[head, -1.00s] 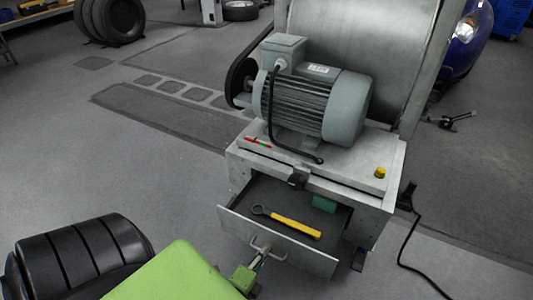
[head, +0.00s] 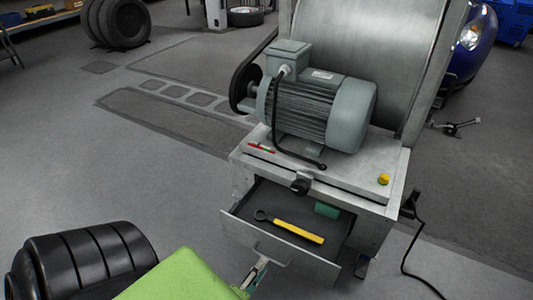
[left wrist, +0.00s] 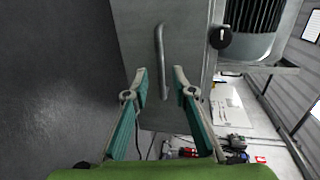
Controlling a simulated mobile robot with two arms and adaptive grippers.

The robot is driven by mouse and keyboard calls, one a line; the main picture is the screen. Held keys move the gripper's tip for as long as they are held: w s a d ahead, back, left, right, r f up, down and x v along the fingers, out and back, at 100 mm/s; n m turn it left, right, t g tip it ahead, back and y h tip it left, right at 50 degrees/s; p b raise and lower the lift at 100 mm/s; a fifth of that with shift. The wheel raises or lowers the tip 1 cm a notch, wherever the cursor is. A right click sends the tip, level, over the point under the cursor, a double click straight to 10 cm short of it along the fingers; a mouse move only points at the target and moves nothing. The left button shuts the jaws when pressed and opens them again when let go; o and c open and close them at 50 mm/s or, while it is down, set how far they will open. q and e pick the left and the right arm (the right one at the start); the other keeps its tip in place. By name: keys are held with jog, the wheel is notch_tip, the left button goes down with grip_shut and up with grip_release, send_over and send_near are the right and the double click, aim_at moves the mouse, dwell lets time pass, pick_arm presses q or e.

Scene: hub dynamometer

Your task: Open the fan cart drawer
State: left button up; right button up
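The fan cart (head: 236,178) stands under the motor, and its drawer (head: 280,249) is pulled out, with its inside showing. A yellow-handled ring wrench (head: 298,232) and a green object (head: 326,210) lie in the drawer. In the left wrist view, the drawer's bar handle (left wrist: 160,52) runs between the spread fingertips of the left gripper (left wrist: 161,82). The fingers stand apart, with a gap on each side. My right gripper is in neither view.
A grey motor (head: 312,105) sits on the cart top, beside a yellow button (head: 383,179). A black cable (head: 408,250) lies on the floor right of the cart. A tire (head: 116,22) stands at the back left.

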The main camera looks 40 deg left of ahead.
pick_arm(q)
jog(key=v, duration=0.7)
jog(key=shift+w+r, duration=0.1)
